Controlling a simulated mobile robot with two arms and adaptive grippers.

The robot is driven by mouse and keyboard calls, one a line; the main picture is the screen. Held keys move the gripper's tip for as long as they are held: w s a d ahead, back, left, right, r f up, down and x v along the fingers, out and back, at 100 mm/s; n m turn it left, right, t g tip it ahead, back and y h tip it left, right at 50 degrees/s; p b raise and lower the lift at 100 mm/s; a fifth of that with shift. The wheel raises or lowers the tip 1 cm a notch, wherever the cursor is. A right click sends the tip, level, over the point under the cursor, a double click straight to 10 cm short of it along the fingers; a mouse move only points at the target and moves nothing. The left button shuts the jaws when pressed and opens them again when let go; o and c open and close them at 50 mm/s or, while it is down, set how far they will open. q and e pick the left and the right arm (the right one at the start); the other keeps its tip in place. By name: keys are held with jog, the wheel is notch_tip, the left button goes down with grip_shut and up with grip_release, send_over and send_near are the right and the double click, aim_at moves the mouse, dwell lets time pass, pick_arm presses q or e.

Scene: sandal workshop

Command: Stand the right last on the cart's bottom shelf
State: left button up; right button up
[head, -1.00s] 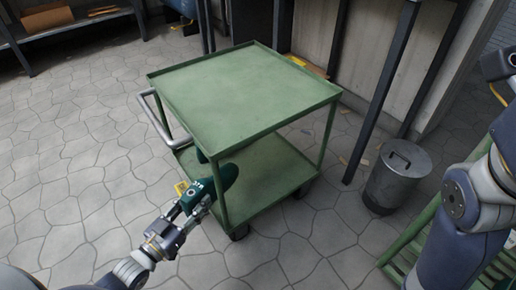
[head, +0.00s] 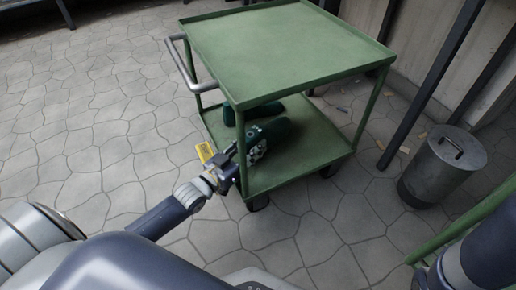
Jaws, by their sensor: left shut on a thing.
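The green cart (head: 285,45) stands ahead, with its bottom shelf (head: 318,150) open toward me. My left gripper (head: 254,152) reaches in at the shelf's near left edge and is shut on a dark green last (head: 278,133). The last is over the bottom shelf, under the top one; whether it touches the shelf I cannot tell. A second dark green shape (head: 229,115), probably another last, is behind it at the left, partly hidden. My right gripper is out of view.
The cart's near corner post (head: 240,150) is close to my left gripper. A grey lidded bin (head: 438,168) stands right of the cart, and a green slatted rack edge (head: 455,235) is at lower right. The shelf's right part is clear.

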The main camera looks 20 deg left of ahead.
pick_arm(q)
jog(key=w+f+b, duration=0.2)
jog(key=b, duration=0.1)
jog(key=shift+w+d+f, duration=0.1)
jog(key=shift+w+d, duration=0.3)
jog(key=o, duration=1.1)
jog(key=shift+f, duration=0.1)
jog(key=shift+c, duration=0.2)
jog(key=shift+s, duration=0.1)
jog(key=p+v, duration=0.2)
jog(key=v, duration=0.1)
jog(key=p+v, duration=0.2)
jog(key=v, duration=0.2)
jog(key=p+v, duration=0.2)
jog(key=v, duration=0.1)
jog(key=shift+s+a+r+p, duration=0.1)
jog(key=shift+s+r+p, duration=0.15)
jog(key=shift+r+p, duration=0.1)
jog(key=shift+s+a+f, duration=0.15)
jog(key=shift+s+f, duration=0.05)
jog(key=shift+s, duration=0.5)
